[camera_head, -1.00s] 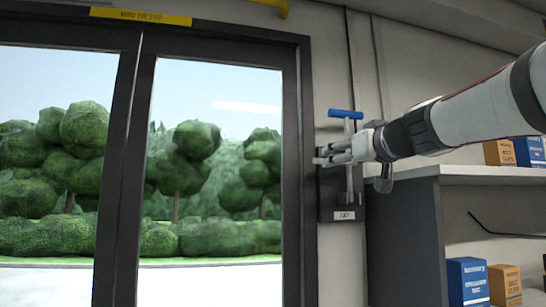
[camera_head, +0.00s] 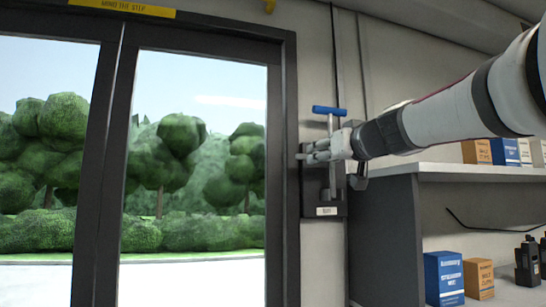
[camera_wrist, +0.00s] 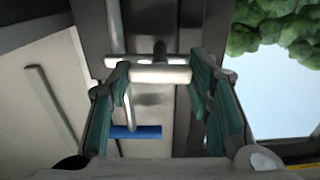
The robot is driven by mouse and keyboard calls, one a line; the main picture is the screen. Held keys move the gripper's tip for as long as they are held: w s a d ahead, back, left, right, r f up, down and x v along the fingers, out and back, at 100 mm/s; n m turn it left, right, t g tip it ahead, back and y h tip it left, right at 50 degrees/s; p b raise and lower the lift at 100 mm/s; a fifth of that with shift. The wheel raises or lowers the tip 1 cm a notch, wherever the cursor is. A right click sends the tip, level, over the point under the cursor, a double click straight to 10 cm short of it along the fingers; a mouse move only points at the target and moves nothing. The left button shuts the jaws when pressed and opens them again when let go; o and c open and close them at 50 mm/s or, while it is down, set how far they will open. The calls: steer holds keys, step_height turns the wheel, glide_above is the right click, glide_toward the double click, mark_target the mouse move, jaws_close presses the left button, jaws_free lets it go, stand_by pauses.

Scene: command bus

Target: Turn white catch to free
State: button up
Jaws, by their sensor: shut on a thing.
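The white catch (camera_wrist: 160,75) shows in the wrist view as a short pale bar lying crosswise between my fingers. My gripper (camera_wrist: 163,88) is shut on it, with one teal-padded finger at each end of the bar. In the head view my gripper (camera_head: 312,153) is at the dark panel (camera_head: 311,195) right of the door frame, and its fingers mostly hide the catch. A lever with a blue handle (camera_head: 330,110) stands upright on the same panel, behind my fingers. The blue handle also shows in the wrist view (camera_wrist: 137,132), apart from the fingers.
The glazed door's dark frame (camera_head: 284,180) is close to the left of the panel. A grey shelf unit (camera_head: 385,240) stands to the right below my arm, holding blue and orange boxes (camera_head: 444,278). A yellow sign (camera_head: 122,8) is above the door.

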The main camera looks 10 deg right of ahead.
steer(key=m, duration=1.7)
steer(key=shift+d+f+m, duration=0.1)
steer(key=shift+m, duration=0.2)
stand_by(0.4)
steer(key=o, duration=1.2)
steer(key=shift+c, duration=0.2)
